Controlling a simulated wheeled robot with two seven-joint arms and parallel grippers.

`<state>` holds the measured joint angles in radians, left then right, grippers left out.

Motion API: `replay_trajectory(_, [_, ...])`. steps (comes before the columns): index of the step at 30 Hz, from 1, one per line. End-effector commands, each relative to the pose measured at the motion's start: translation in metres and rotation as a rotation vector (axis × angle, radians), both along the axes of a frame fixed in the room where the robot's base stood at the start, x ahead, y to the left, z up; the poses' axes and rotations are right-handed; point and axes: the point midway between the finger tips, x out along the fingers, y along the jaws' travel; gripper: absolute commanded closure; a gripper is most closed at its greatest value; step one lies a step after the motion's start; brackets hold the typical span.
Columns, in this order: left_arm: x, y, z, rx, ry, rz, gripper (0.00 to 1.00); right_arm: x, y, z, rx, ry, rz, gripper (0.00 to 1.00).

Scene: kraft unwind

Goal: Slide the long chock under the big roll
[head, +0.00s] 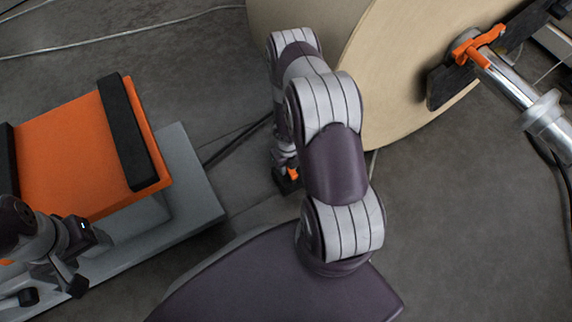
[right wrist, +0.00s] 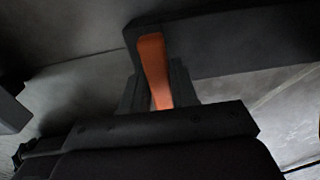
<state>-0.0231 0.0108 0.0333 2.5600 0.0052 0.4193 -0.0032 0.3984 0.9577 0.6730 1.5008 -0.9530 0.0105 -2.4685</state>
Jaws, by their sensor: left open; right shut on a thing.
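The big roll (head: 395,75) is tan and stands at the top of the head view, partly hidden by my right arm. In the right wrist view my right gripper (right wrist: 158,100) is shut on an upright orange handle (right wrist: 153,65) in front of a long dark body, which I take to be the long chock (right wrist: 240,45). In the head view my right gripper (head: 287,178) is low by the floor, left of the roll's lower edge, with a bit of orange at it. Whether the chock touches the roll is hidden. My left gripper (head: 86,258) is open and empty at the lower left.
An orange block with black bars (head: 75,150) sits on a grey stand (head: 190,180) at the left, close to my left gripper. A metal shaft (head: 510,85) with an orange clamp (head: 478,45) is at the roll's right. Cables lie on the floor.

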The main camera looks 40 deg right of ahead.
Motion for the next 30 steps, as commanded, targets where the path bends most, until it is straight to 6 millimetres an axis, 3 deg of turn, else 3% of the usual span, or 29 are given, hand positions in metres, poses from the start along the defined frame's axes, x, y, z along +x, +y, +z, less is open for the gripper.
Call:
replay_trajectory(22, [0.0,0.0,0.012,0.0,0.0,0.0,0.32,-0.002,-0.021,0.0,0.0,-0.001,-0.001,1.0])
replay_trajectory(23, [0.0,0.0,0.012,0.0,0.0,0.0,0.32,-0.002,-0.022,-0.001,0.0,-0.001,-0.001,0.69])
replay_trajectory(25, [0.0,0.0,0.011,0.0,0.0,0.0,0.32,-0.002,-0.021,-0.001,0.0,-0.001,0.0,0.46])
replay_trajectory(30, [0.0,0.0,0.011,0.0,0.0,0.0,0.32,-0.002,-0.021,-0.001,0.0,0.0,0.0,0.42])
